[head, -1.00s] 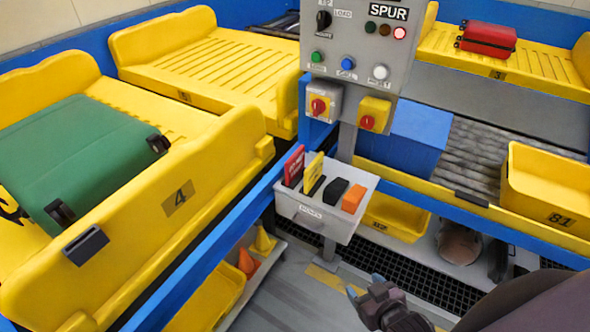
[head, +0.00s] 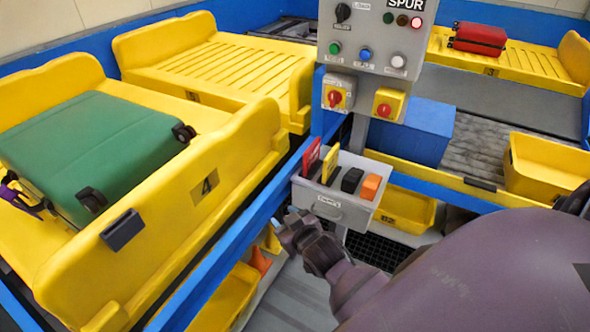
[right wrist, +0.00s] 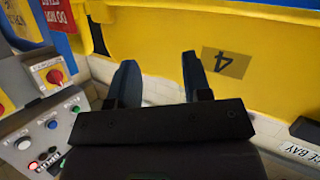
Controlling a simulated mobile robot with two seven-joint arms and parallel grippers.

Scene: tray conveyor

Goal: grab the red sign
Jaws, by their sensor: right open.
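The red sign (head: 311,158) stands upright at the left end of a small grey bin (head: 334,209) below the control panel in the head view. A yellow sign (head: 330,163) stands just right of it. My right gripper (head: 288,219) is in front of the bin's lower left corner, below the red sign and apart from it. In the right wrist view its two dark fingers (right wrist: 160,78) are spread with nothing between them. A red panel with white lettering, seemingly the red sign (right wrist: 57,14), shows at the upper left there. My left gripper is not in view.
The bin also holds a black block (head: 352,180) and an orange block (head: 371,186). The control panel (head: 375,38) rises behind it. A yellow tray marked 4 (head: 235,160) with a green suitcase (head: 90,150) lies left, beyond a blue rail (head: 240,235).

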